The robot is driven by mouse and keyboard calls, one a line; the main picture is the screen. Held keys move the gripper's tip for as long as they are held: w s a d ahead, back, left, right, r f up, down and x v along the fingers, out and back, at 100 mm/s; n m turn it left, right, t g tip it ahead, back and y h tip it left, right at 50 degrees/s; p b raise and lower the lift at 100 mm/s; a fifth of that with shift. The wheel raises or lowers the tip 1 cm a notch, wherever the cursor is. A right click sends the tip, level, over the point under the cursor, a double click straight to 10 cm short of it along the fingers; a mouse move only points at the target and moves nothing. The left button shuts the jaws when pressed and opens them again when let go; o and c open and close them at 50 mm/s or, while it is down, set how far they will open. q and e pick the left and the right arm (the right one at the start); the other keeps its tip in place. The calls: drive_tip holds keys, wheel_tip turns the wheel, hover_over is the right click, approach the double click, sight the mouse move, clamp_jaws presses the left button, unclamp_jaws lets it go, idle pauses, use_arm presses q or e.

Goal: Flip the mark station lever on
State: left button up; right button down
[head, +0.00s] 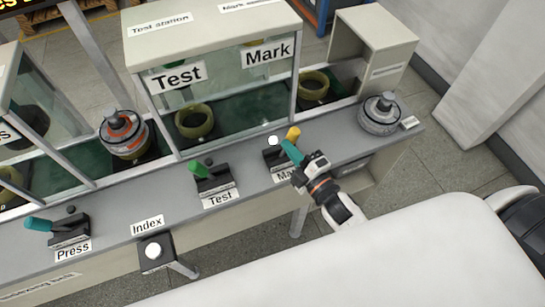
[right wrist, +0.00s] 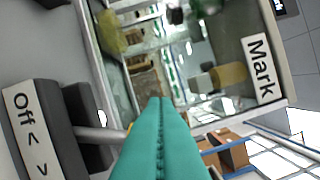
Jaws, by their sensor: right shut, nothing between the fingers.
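The Mark station lever has a yellow handle (head: 294,132) that leans to the right on a dark base (head: 272,157) at the front edge of the bench. A white lamp (head: 273,140) sits beside the handle. My right gripper (head: 288,148) has teal fingers, shut and empty, with the tips close beside the lever. In the right wrist view the shut fingers (right wrist: 160,125) cover most of the handle, and the lever's grey rod (right wrist: 103,133) runs toward them. I cannot tell whether they touch. An "Off" label (right wrist: 24,115) shows on the base. My left gripper is not in view.
The Test lever with a green handle (head: 198,169) stands left of the Mark lever. The Press lever with a teal handle (head: 40,224) and the white Index button (head: 153,251) are farther left. A motor (head: 380,115) stands at the bench's right end. Glass station housing (head: 230,85) rises behind.

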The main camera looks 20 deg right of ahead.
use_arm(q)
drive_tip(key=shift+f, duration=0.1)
use_arm(e)
drive_tip(key=shift+d+m, duration=0.45)
drive_tip(key=shift+m, duration=0.15)
